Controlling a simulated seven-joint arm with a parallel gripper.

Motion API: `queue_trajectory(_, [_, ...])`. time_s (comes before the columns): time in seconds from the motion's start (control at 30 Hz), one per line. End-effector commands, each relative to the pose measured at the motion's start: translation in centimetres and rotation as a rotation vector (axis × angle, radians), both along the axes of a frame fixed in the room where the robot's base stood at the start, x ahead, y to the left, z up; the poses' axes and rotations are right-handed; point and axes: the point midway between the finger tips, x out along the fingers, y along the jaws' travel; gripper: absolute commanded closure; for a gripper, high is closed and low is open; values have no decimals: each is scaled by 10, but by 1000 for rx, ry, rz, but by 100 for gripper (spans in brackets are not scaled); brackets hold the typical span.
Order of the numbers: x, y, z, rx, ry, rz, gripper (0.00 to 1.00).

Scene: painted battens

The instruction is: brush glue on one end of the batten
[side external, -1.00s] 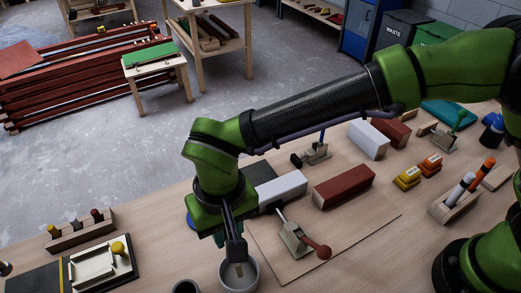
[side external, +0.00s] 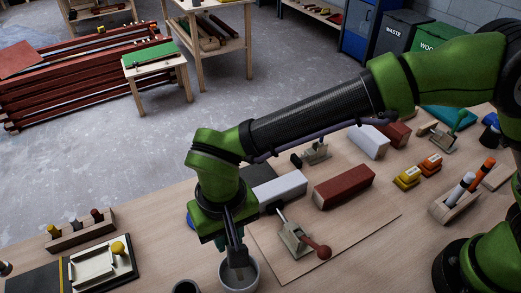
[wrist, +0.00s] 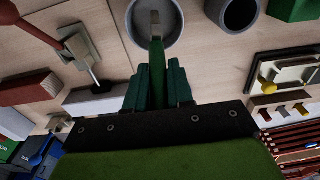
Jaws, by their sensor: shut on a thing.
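My gripper (side external: 236,240) is over the grey glue pot (side external: 252,276) at the front of the bench. In the wrist view my gripper (wrist: 157,88) is shut on a brush (wrist: 156,55) with a green handle, and the brush's pale end reaches into the pot (wrist: 174,34). The glue level and the bristle tips cannot be made out. A white batten (side external: 281,188) and a red-brown batten (side external: 344,186) lie to the right of my gripper, apart from it. The white one is partly hidden behind my wrist.
A dark cup (side external: 186,287) is left of the pot. Yellow and orange blocks (side external: 407,177) and a marker holder (side external: 455,203) lie farther right.

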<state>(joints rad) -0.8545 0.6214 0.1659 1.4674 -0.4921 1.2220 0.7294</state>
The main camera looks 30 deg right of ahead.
Motion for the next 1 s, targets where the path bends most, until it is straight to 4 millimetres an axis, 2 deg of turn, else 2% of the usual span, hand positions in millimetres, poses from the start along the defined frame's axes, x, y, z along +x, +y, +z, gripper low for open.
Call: queue_trajectory(1.0, [0, 0, -10, 0, 0, 0, 100])
